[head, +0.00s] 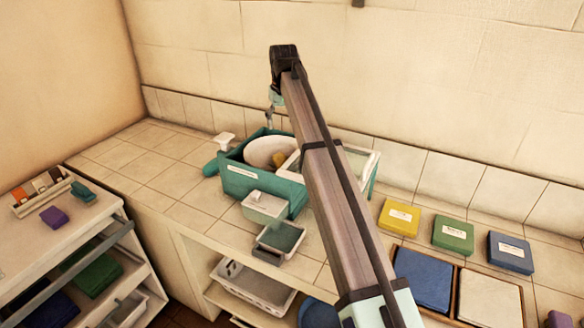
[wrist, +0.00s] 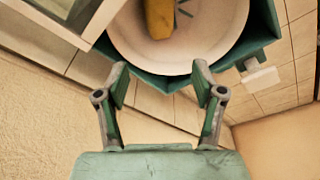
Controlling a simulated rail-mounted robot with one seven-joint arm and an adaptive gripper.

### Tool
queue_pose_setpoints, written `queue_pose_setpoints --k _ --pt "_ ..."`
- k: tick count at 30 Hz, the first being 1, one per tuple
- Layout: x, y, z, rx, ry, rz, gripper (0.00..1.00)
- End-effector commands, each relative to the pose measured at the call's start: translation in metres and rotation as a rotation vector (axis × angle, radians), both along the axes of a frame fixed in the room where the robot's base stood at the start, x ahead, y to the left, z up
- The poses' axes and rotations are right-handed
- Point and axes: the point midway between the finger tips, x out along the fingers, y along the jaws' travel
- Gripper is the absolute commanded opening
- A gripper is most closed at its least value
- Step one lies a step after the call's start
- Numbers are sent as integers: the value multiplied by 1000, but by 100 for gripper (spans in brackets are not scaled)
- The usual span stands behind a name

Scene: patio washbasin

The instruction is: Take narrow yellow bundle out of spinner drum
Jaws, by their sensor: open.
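The narrow yellow bundle (head: 278,159) lies inside the white spinner drum (head: 259,149), and my arm hides part of that area in the head view. The drum is set in a teal housing (head: 243,184). In the wrist view the yellow bundle (wrist: 159,18) is cut off by the top edge, inside the drum (wrist: 215,42). My gripper (wrist: 160,78) is open and empty. Its fingertips appear at the near rim of the drum, apart from the bundle. In the head view my gripper (head: 269,118) hangs above the back of the drum, small and partly unclear.
A raised clear lid (head: 360,160) stands right of the drum. A white handle (head: 225,139) is at the left. Yellow (head: 399,217), green (head: 453,235) and blue (head: 510,253) labelled blocks lie to the right. Tiles at the left are clear.

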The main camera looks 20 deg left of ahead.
Motion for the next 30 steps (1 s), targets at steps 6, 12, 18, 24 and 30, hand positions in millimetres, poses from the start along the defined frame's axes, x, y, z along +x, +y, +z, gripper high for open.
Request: queue_pose_setpoints --k 6,12,18,24,30 --pt "-3 -6 -5 -14 53 36 68" --pt "0 -3 -38 -15 53 34 68" --pt "5 1 -77 -15 51 34 68" --pt "8 4 -106 -13 50 33 68" --pt "10 5 -116 -13 48 33 68"
